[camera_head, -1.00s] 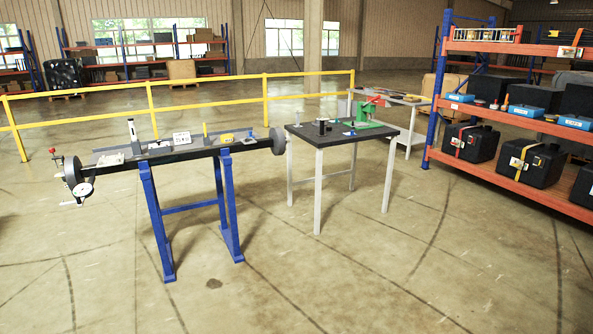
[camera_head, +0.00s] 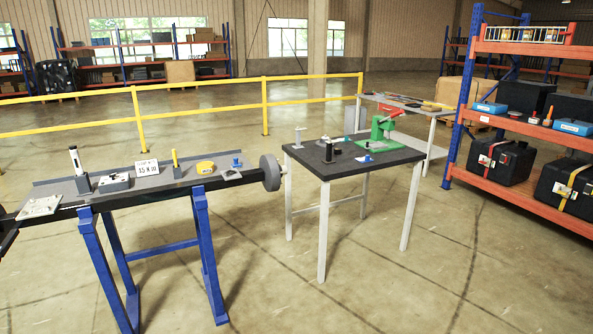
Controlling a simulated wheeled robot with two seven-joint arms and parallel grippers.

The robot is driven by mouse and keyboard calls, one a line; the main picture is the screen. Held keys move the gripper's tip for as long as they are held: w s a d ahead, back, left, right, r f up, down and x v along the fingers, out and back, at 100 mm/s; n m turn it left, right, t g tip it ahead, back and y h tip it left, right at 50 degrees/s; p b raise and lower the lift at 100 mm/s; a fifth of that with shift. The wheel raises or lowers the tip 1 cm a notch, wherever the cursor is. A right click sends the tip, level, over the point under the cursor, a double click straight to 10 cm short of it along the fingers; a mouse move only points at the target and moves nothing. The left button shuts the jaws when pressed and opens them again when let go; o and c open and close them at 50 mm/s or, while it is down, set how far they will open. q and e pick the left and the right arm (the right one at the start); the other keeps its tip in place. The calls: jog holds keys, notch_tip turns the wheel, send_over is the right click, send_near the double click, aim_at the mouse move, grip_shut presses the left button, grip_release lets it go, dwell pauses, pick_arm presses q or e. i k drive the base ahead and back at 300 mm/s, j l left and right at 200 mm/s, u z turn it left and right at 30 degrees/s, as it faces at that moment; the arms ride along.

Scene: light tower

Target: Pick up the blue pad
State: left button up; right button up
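Small blue pieces show in two places, and I cannot tell which is the blue pad. One blue piece (camera_head: 365,158) lies on the dark-topped table (camera_head: 400,157), in front of the green press (camera_head: 384,130). Another blue piece (camera_head: 236,162) sits on a grey plate near the right end of the long black rail bench (camera_head: 130,197). Both are too small to make out their shape. Neither of my grippers is in view.
The bench has blue legs and a dark wheel (camera_head: 270,172) at its right end, close to the table. An orange shelf (camera_head: 530,127) with black cases and blue boxes stands at right. A yellow railing (camera_head: 200,112) runs behind. The floor in front is clear.

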aim_at(236, 165)
jog(key=i, duration=1.9)
jog(key=i+u, duration=0.1)
jog(key=i, duration=0.5)
jog(key=i+l+u, duration=0.15)
jog(key=i, duration=0.4)
jog(key=i+l+u, duration=0.1)
jog(key=i, duration=0.5)
jog(key=u, duration=0.15)
jog(key=i+l, duration=0.05)
jog(key=l, duration=0.05)
